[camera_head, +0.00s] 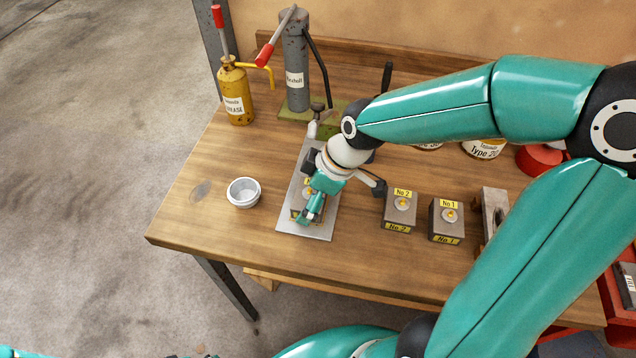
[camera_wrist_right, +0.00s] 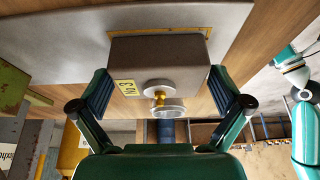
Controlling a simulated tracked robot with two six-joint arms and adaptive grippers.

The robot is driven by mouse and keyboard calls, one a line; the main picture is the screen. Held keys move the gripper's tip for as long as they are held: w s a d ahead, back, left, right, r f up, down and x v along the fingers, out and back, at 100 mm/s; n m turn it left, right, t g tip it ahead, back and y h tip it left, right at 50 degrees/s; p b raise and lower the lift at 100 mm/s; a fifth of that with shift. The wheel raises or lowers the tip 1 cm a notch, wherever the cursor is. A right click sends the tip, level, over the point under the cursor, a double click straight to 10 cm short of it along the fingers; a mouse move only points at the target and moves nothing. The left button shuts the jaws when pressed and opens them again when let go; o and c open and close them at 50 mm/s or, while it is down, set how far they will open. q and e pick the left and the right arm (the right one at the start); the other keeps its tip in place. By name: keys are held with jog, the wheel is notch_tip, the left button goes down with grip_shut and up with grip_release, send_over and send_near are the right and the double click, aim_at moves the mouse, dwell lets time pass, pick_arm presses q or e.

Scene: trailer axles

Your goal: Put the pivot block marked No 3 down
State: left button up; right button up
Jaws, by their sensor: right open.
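The pivot block marked No 3 (camera_wrist_right: 160,60), a dark grey block with a yellow label and a brass fitting, stands on the pale metal plate (camera_head: 293,229) in the right wrist view. The plate also shows in that view (camera_wrist_right: 60,35). My right gripper (camera_wrist_right: 160,92) is open, with one finger on each side of the block; whether the pads touch it I cannot tell. In the head view my right gripper (camera_head: 318,194) is over the plate and hides most of the block. My left gripper is not clearly visible in either view.
Blocks No 2 (camera_head: 400,211) and No 1 (camera_head: 446,220) stand to the right of the plate. A small white cup (camera_head: 243,193) is to its left. A yellow grease can (camera_head: 235,92) and a grey cylinder (camera_head: 296,60) stand behind. The front left of the table is clear.

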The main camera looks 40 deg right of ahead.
jog(key=v, duration=1.2)
jog(key=shift+r, duration=0.1)
